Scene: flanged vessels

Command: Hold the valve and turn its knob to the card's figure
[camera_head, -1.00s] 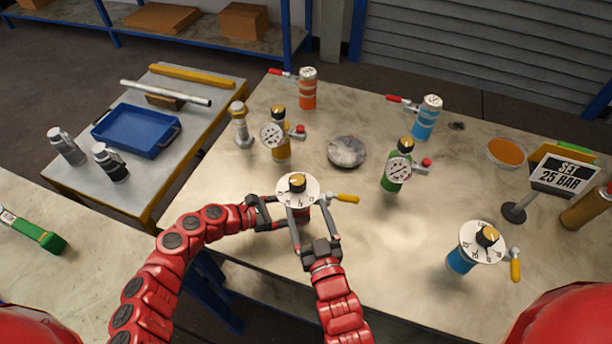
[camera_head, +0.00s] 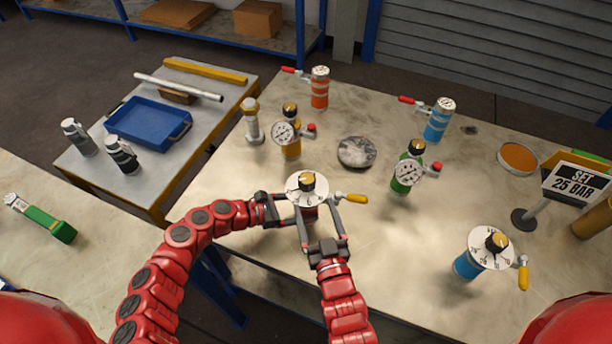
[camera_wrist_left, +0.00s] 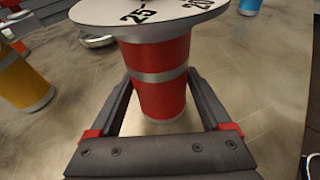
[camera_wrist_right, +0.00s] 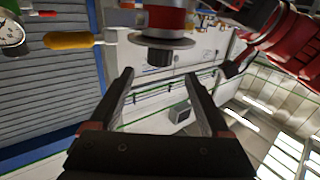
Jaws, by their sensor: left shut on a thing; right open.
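The valve has a red body, a white dial (camera_head: 296,192), a black knob (camera_head: 307,181) and a yellow-handled lever (camera_head: 357,198). My left gripper (camera_head: 284,208) is shut on the red body (camera_wrist_left: 158,85), below the dial; the left wrist view shows figures 25 and 20 on the dial. My right gripper (camera_head: 322,218) is open, on the near side of the valve. In the right wrist view, the knob (camera_wrist_right: 160,57) is beyond its open, empty fingers (camera_wrist_right: 158,95). The card (camera_head: 574,184) reads "SET 25 BAR" on a stand at the right. Where the knob points is too small to tell.
Another dial valve with a blue body (camera_head: 467,266) stands at the right. A gauge valve in green (camera_head: 403,181) and one in orange-yellow (camera_head: 291,148) stand behind. A grey round disc (camera_head: 357,152) lies between them. A side table at left holds a blue tray (camera_head: 148,138).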

